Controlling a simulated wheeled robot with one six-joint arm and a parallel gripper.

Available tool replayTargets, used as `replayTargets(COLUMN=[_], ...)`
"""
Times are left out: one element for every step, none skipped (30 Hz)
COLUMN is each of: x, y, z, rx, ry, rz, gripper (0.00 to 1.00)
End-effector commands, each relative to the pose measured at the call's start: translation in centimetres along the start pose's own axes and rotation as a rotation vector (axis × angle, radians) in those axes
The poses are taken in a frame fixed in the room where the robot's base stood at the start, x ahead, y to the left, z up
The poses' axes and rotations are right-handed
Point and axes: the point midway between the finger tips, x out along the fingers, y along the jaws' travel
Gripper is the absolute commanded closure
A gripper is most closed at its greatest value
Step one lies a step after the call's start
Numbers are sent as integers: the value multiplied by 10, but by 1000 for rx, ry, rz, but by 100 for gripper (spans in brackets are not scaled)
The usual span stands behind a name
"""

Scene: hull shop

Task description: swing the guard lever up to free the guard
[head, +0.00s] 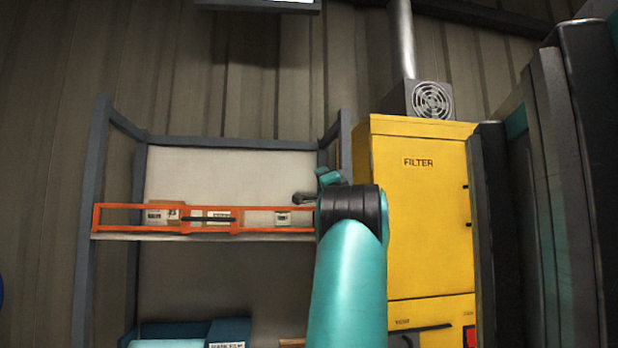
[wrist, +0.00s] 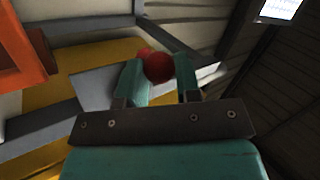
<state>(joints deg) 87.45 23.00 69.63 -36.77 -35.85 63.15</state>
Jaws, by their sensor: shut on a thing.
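The orange guard (head: 237,230) is a long frame across the front of the shelf, with a black bar at its middle. Its right end passes behind my arm. In the wrist view, my gripper (wrist: 159,76) has its teal fingers on either side of a round red knob (wrist: 158,67) and is shut on it. I take the knob for the end of the guard lever; the rest of the lever is hard to make out. In the head view my arm hides the knob, and a short dark grey piece (head: 305,198) shows just left of the wrist.
Labelled boxes (head: 160,215) stand on the shelf behind the guard. A yellow filter cabinet (head: 420,220) stands close to the right of my arm. A blue bin (head: 229,332) sits on the lower shelf. Dark panels fill the far right.

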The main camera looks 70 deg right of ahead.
Motion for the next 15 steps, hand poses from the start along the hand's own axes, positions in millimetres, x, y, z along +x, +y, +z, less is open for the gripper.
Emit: replayTargets(x=[0,0,0,0,0,0,0,0,0,0,0,0,0,0,0], y=[2,2,2,2,2,2,2,2,2,2,2,1,1,1,1], z=[-3,-4,-4,-5,-5,-5,-5,-5,-5,-5,-5,-4,-4,-4,-4], rx=[1,2,2,2,2,2,2,1,1,1,1,1,0,1,1], ry=[7,9,10,11,11,11,11,11,11,11,11,11,11,11,10], rz=[3,3,3,3,3,3,3,3,3,3,3,3,2,2,2], gripper=[100,100,100,100,100,100,100,100,100,100,100,100,64,57,48])
